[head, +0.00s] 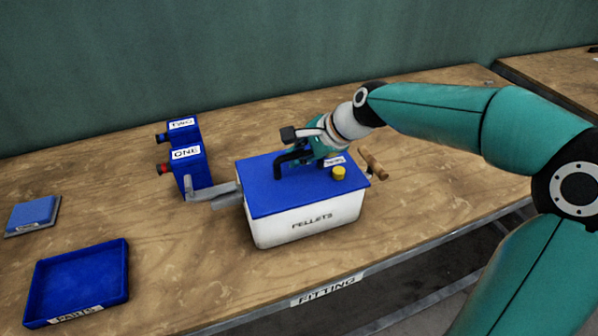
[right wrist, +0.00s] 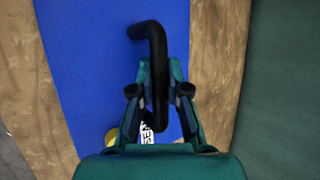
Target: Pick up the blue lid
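The blue lid (head: 270,198) lies flat on a white box (head: 300,228) labelled PELLETS. Its black bent handle (head: 292,158) stands up from the top; a yellow knob (head: 338,173) and a small label are also on it. My right gripper (head: 310,152) is over the lid at the handle. In the right wrist view, the blue lid (right wrist: 95,60) is below, and the fingers of my right gripper (right wrist: 160,72) close in on both sides of the black handle (right wrist: 157,45). Part of the handle is hidden by the gripper in the head view. My left gripper is out of view.
A grey metal piece (head: 212,194) stands left of the box, near blue blocks labelled ONE (head: 188,170) and TWO (head: 181,127). A wooden handle (head: 374,163) is at right. A blue PARTS tray (head: 78,275) and a blue-topped plate (head: 32,214) lie left. The table's front is mostly clear.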

